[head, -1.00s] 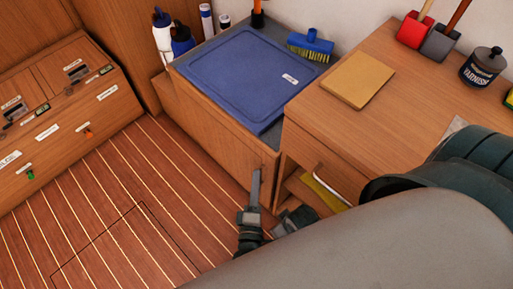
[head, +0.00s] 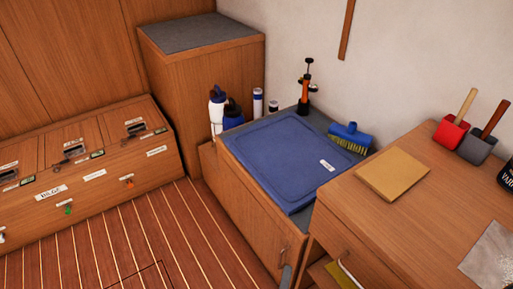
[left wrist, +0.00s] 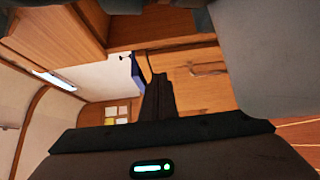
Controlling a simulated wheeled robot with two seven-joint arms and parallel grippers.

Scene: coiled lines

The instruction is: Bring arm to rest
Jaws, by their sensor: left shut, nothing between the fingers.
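Only a small grey tip of my left gripper (head: 286,277) shows at the bottom edge of the head view, in front of the low wooden locker (head: 245,210). In the left wrist view the dark fingers of the left gripper (left wrist: 157,98) are together, with nothing between them. Wooden furniture fronts lie beyond them. The rest of my left arm is outside the head view. My right gripper is in neither view.
The locker carries a blue lid (head: 280,165) and a blue brush (head: 350,138). A wooden cabinet (head: 400,215) with a tan pad (head: 393,175) stands at right. Labelled bins (head: 90,165) stand at left. The striped floor (head: 130,235) between is clear.

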